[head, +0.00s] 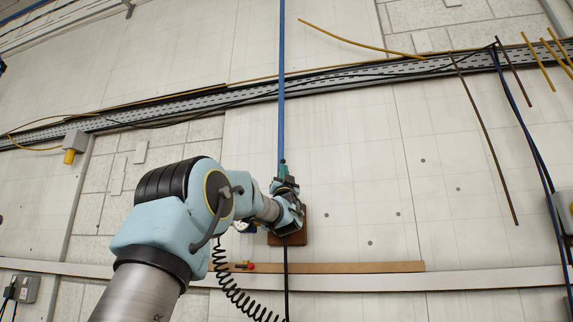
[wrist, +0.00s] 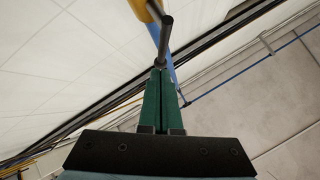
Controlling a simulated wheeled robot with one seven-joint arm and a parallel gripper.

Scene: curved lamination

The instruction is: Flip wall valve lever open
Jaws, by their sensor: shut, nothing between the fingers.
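My gripper (head: 283,164) is at the wall, pointing up along the blue pipe. In the wrist view its two green fingers (wrist: 160,72) are pressed together with nothing between them. A dark rod-like handle (wrist: 165,38), which looks like the valve lever, stands just beyond the fingertips. It meets a yellow part (wrist: 146,10) at the top edge. The rod's lower end overlaps the fingertips in the picture; I cannot tell whether they touch. In the head view my wrist hides most of the valve, and a reddish-brown block (head: 304,237) shows behind it.
A blue pipe (head: 281,70) runs up the wall. A perforated cable tray (head: 330,84) crosses the wall above my gripper. A wooden strip (head: 350,267) and a red-tipped fitting (head: 250,267) are below. A black coiled hose (head: 232,285) hangs beside my arm. The wall to the right is mostly bare.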

